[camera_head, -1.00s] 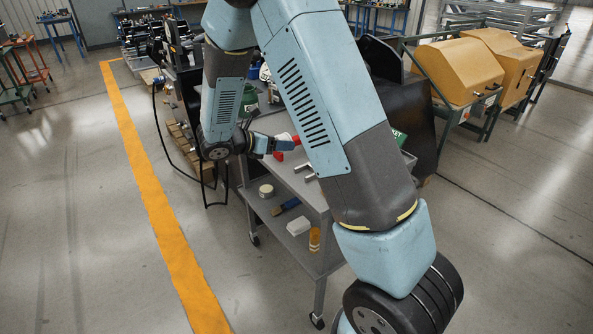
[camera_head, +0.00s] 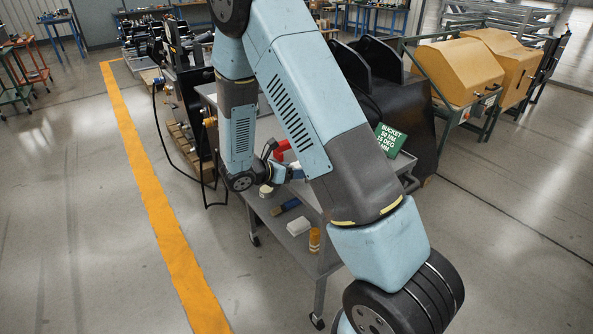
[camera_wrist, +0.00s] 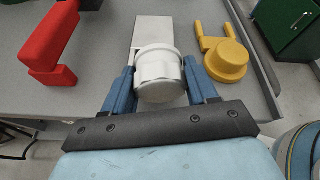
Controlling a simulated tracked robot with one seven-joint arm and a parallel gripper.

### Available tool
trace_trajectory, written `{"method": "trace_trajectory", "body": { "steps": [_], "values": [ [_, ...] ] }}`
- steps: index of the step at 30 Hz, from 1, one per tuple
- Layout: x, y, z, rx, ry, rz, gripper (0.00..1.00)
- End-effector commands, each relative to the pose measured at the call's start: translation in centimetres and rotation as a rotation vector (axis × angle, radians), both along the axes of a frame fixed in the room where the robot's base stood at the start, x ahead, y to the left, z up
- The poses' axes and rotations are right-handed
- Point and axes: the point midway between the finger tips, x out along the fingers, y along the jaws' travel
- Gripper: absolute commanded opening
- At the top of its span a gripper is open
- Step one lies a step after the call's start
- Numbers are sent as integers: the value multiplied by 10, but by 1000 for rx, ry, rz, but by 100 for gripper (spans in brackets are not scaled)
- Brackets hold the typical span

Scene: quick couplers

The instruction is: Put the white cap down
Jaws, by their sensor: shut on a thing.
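The white cap (camera_wrist: 158,70) shows in the wrist view as a round, stepped cap with a flat white plate (camera_wrist: 152,28) running away behind it. My gripper (camera_wrist: 159,76) is shut on the cap, with a blue finger on each side. The cap is above or on the grey cart top (camera_wrist: 100,90); I cannot tell whether it touches. In the head view my gripper (camera_head: 292,173) is over the left part of the cart, and my arm hides most of the cart top.
A red angled piece (camera_wrist: 50,45) lies to the left of the cap and a yellow cap (camera_wrist: 226,60) to its right. A green box (camera_wrist: 290,25) is beyond the cart's raised edge.

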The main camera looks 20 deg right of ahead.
Motion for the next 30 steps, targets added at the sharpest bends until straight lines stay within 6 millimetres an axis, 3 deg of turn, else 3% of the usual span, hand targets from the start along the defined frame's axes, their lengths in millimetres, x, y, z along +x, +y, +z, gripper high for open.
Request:
{"method": "trace_trajectory", "body": {
  "steps": [17,18,25,30],
  "values": [
    [0,-1,-9,0,-1,-1,21],
    [0,-1,-9,0,-1,-1,60],
    [0,-1,-9,0,-1,-3,82],
    [0,-1,-9,0,-1,-3,83]
  ]
}}
